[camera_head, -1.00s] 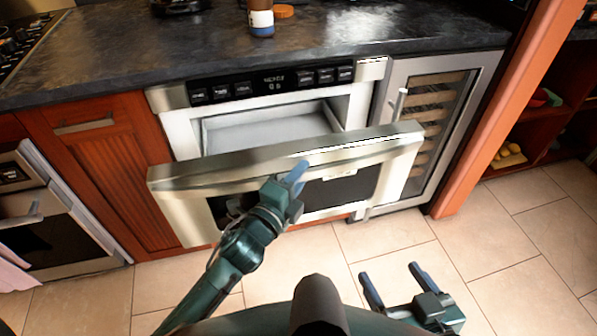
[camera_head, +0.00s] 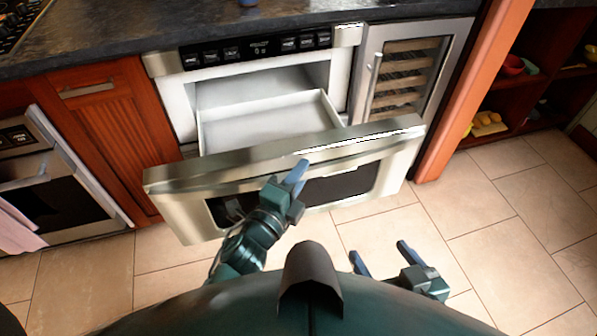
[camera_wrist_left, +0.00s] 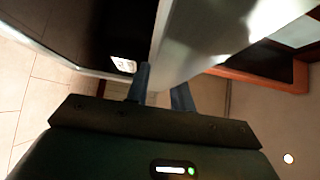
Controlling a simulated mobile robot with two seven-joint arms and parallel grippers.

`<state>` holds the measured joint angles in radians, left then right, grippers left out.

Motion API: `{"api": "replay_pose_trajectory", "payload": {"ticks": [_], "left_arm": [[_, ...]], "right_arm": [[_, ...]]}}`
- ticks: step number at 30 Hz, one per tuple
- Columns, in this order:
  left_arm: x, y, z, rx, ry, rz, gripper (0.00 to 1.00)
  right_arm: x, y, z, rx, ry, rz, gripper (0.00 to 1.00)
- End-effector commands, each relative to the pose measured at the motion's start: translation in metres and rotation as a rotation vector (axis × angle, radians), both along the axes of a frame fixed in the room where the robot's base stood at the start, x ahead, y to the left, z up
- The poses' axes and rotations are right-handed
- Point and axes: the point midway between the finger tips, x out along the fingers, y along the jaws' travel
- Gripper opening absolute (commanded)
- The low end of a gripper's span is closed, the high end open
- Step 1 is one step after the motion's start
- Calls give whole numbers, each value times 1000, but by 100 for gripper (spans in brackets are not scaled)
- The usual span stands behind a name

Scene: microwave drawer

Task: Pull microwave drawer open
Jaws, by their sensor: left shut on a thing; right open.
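The microwave drawer (camera_head: 392,165) is pulled well out from its housing, with its white inner tray (camera_head: 265,122) showing behind the steel front. My left gripper (camera_head: 297,178) is at the middle of the drawer front, shut on its upper edge. In the left wrist view the fingers (camera_wrist_left: 158,88) meet the drawer front (camera_wrist_left: 205,45); the exact contact is partly hidden. My right gripper (camera_head: 382,256) is open and empty, low over the floor to the right, apart from the drawer.
The microwave's control panel (camera_head: 258,50) is above the opening under the dark countertop (camera_head: 130,35). A wine cooler (camera_head: 400,75) stands to the right and a red cabinet (camera_head: 115,140) to the left. The tiled floor (camera_head: 480,230) is clear at right.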

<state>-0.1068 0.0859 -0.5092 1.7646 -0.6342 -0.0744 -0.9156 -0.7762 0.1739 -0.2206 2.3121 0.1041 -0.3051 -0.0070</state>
Motion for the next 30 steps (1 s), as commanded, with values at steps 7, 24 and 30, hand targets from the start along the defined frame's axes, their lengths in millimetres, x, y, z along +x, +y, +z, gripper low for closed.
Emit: {"api": "replay_pose_trajectory", "payload": {"ticks": [7, 24, 30], "left_arm": [[0, -1, 0, -2, 1, -1, 0], [0, 0, 0, 0, 0, 0, 45], [3, 5, 1, 1, 0, 0, 45]], "right_arm": [[0, 0, -1, 0, 3, 1, 77], [-2, 0, -2, -1, 7, 1, 77], [-2, 0, 0, 1, 9, 1, 77]]}}
